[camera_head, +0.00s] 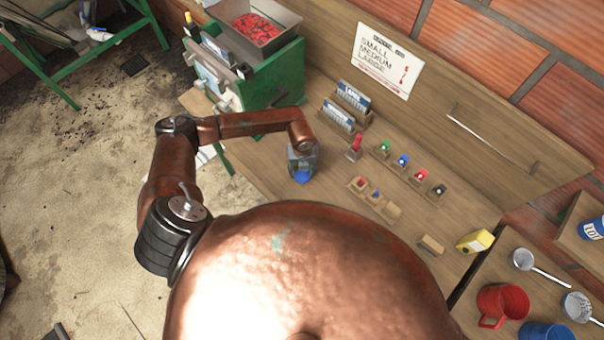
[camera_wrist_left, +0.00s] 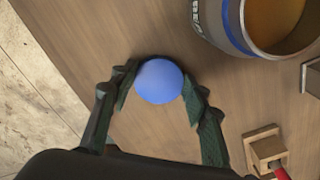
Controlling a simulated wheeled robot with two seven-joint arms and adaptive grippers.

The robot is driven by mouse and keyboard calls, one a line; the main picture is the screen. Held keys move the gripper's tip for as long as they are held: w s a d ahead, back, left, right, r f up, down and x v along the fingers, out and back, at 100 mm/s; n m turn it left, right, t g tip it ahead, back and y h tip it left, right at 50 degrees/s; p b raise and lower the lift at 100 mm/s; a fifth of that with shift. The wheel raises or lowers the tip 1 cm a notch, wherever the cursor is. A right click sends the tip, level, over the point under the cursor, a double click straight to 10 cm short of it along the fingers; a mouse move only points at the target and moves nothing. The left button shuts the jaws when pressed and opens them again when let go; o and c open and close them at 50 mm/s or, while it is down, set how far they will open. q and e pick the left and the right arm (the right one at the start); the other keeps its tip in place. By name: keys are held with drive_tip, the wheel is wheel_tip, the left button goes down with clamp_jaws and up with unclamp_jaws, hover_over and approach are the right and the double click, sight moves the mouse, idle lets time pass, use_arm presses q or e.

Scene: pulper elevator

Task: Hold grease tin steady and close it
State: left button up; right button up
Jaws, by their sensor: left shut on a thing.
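My left gripper (camera_wrist_left: 160,92) is shut on a smooth blue round piece (camera_wrist_left: 159,81), with one finger on each side. In the head view the left gripper (camera_head: 302,163) is over the bench near its front edge, with blue showing at its lower end. The grease tin (camera_wrist_left: 235,28) is at the upper right of the left wrist view. It is open, with a blue band and amber grease inside, and stands apart from the gripper. I cannot make out the tin in the head view. I cannot tell whether the blue piece is a lid. My right gripper is not in view.
A red-topped piece in a wooden holder (camera_wrist_left: 264,149) is close by. Small wooden holders with coloured pieces (camera_head: 402,161) line the bench. A green machine (camera_head: 270,90) stands at the back left. My copper body covers the front of the head view.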

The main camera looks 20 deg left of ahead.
sight(302, 174)
use_arm(q)
drive_tip(key=shift+r, duration=0.45)
wheel_tip(302, 174, up, 2)
drive_tip(key=shift+s+d+r+b, duration=0.15)
drive_tip(key=shift+r+b, duration=0.1)
drive_tip(key=shift+b, duration=0.5)
drive_tip(key=s+d+r+b, duration=0.2)
drive_tip(key=s+d+r, duration=0.4)
drive_tip(key=s+r, duration=0.3)
drive_tip(key=s, duration=0.3)
drive_tip(key=shift+d+r, duration=0.2)
drive_tip(key=shift+r, duration=0.1)
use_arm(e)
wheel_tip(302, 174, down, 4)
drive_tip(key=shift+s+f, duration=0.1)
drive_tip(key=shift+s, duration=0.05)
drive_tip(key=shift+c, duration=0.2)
